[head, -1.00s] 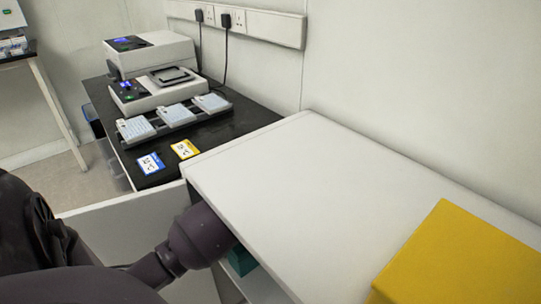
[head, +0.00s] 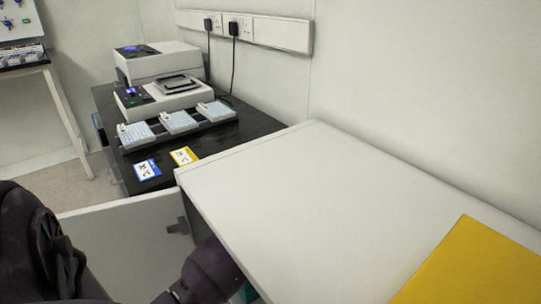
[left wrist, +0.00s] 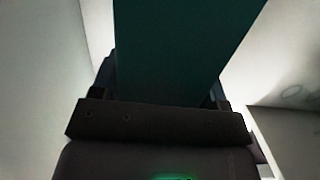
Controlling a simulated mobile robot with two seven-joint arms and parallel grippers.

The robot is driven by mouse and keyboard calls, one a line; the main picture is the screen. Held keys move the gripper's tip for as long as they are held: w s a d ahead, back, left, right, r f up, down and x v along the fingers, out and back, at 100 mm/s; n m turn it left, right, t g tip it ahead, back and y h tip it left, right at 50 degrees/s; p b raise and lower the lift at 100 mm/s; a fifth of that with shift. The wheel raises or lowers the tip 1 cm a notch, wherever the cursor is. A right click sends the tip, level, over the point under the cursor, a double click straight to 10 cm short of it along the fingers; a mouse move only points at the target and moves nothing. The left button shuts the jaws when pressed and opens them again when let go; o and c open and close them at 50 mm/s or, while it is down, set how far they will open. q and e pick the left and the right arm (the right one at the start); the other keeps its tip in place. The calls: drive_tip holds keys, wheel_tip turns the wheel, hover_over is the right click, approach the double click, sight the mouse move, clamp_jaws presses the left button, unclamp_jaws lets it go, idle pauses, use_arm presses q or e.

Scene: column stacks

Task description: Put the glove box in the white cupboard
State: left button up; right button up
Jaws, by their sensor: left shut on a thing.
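The white cupboard (head: 300,200) stands in the middle of the head view, with its door (head: 125,245) swung open to the left. My left arm reaches in under its top, and its gripper is hidden in that view. In the left wrist view my left gripper (left wrist: 160,92) is shut on a dark teal box (left wrist: 180,45), the glove box, with a finger on either side. Pale walls lie on both sides of it. A small teal patch (head: 248,292) shows beside the arm in the head view. Whether the box rests on a shelf cannot be told. My right gripper is not in view.
A yellow box (head: 475,265) lies on the cupboard top at right; the rest of the top is clear. A black bench (head: 215,145) behind holds machines, several white plates and blue and yellow labels. The door's dark handle (head: 180,227) is close to my left arm.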

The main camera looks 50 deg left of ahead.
use_arm(q)
drive_tip(key=o, duration=1)
drive_tip(key=shift+o, duration=1.3)
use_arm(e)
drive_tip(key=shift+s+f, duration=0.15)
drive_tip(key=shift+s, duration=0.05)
use_arm(q)
wheel_tip(320, 180, up, 4)
drive_tip(key=shift+a+r+p, duration=0.1)
drive_tip(key=shift+p, duration=0.65)
drive_tip(key=shift+s+r+p, duration=0.2)
drive_tip(key=shift+r+p, duration=0.2)
drive_tip(key=shift+r, duration=0.75)
drive_tip(key=shift+s+r, duration=0.2)
drive_tip(key=shift+r, duration=0.45)
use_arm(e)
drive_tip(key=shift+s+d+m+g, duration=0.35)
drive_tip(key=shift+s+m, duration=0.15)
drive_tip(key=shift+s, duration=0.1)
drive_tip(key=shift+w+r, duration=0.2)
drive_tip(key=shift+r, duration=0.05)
